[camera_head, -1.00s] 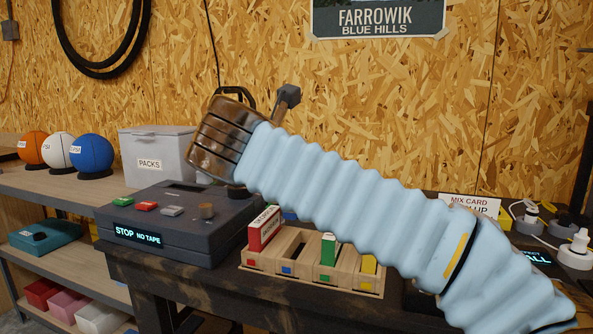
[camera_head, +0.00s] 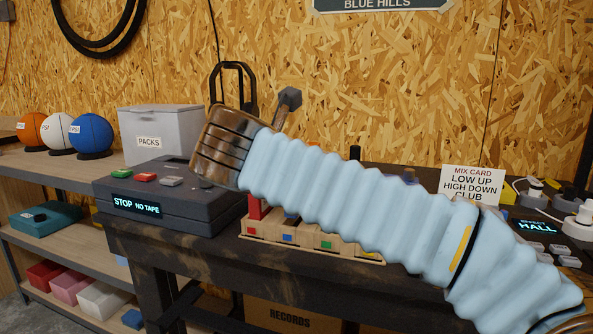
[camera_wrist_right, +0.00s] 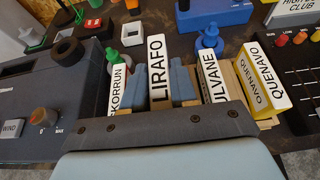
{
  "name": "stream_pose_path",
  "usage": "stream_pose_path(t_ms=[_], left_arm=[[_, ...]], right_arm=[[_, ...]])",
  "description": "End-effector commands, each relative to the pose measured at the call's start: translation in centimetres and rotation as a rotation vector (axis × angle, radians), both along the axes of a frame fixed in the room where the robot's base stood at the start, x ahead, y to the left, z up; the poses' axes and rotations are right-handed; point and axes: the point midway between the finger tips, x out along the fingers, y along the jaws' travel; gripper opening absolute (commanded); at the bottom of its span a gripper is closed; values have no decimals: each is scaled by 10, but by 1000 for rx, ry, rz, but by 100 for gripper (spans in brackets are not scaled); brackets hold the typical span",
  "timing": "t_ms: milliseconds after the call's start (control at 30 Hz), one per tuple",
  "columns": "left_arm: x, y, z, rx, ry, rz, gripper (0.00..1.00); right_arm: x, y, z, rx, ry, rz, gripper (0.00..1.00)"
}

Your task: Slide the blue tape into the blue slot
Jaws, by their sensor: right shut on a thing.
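My right gripper (camera_wrist_right: 162,86) is shut on a tape labelled LIRAFO (camera_wrist_right: 158,62), its two blue-grey fingers on either side. The tape stands upright in line with the rack, its label higher than its neighbours'. Only its label side shows; whether its lower end is inside a slot is hidden. In the head view my sleeved right arm hides the gripper. The wooden rack (camera_head: 250,226) bears a blue square (camera_head: 288,238) marking the blue slot, whose opening is covered. My left gripper is not in view.
ULVANE (camera_wrist_right: 215,80) and QUENAVO (camera_wrist_right: 262,75) tapes stand right of the held tape. The tape deck (camera_head: 165,205), showing "STOP NO TAPE", is left of the rack. A mix card (camera_head: 472,185) and a mixer (camera_head: 535,228) lie to the right.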

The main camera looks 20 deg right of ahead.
Motion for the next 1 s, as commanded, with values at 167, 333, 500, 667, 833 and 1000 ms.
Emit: stream_pose_path(t_ms=[167, 333, 500, 667, 833, 1000], left_arm=[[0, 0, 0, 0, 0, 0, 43], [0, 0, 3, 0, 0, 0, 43], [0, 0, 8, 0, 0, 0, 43], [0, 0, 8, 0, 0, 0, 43], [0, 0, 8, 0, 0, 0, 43], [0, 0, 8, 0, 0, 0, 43]], right_arm=[[0, 0, 0, 0, 0, 0, 0], [0, 0, 1, -1, 1, 0, 0], [0, 0, 2, -1, 1, 0, 0], [0, 0, 0, 0, 0, 0, 0], [0, 0, 0, 0, 0, 0, 0], [0, 0, 0, 0, 0, 0, 0]])
